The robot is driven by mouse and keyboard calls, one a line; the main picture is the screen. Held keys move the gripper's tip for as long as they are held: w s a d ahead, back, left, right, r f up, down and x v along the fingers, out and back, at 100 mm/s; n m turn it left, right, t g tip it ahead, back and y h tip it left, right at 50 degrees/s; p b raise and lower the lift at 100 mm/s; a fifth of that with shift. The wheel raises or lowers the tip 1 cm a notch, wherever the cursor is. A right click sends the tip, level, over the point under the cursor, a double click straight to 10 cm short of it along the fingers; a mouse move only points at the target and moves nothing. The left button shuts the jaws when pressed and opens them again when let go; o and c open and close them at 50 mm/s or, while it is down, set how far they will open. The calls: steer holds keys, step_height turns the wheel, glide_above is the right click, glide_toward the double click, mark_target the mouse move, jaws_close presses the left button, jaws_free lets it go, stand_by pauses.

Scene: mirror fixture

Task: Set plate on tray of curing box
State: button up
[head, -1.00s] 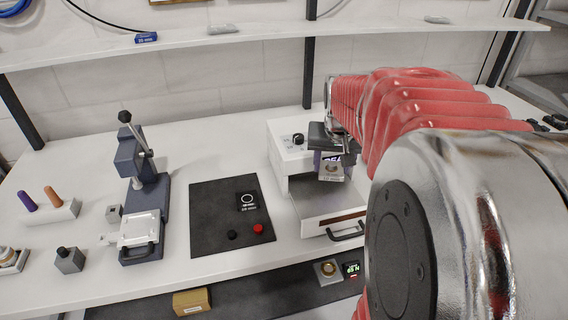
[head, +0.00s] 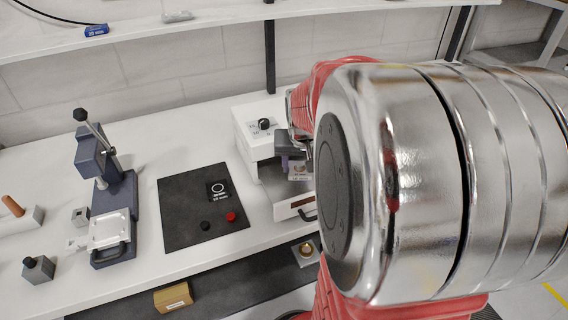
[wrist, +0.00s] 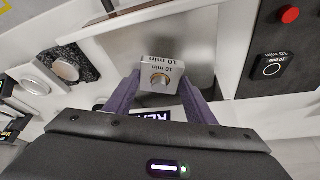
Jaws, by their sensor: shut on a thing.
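The plate (wrist: 163,76) is a small silver block with a round brass-coloured knob and "10 min" lettering. My gripper (wrist: 166,92) is shut on it with two purple fingers. In the head view the plate (head: 300,171) hangs at the front of the white curing box (head: 262,123), over its pulled-out tray (head: 283,211). In the wrist view the bare metal tray (wrist: 190,35) lies behind the plate; I cannot tell whether they touch. My arm hides the right part of the box and tray in the head view.
A black mat (head: 181,222) with a red button (head: 231,216) lies left of the box. A dark blue lever press (head: 112,180) stands further left. A shelf (head: 150,35) runs above the back. A tan block (head: 173,297) sits at the front.

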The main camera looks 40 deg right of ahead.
mark_target(300, 172)
steer(key=shift+f, duration=1.85)
steer(key=shift+f, duration=0.1)
steer(key=o, duration=1.2)
steer(key=shift+c, duration=0.2)
steer(key=v, duration=1.2)
steer(key=s+a+n+t+y, duration=0.1)
steer(key=s+a+n, duration=0.2)
steer(key=a, duration=0.9)
steer(key=s+a+n+t+y, duration=0.1)
steer(key=s+a+n, duration=0.3)
steer(key=a, duration=0.8)
steer(key=shift+a+n+y, duration=0.2)
steer(key=shift+n+y, duration=0.2)
steer(key=shift+s, duration=0.1)
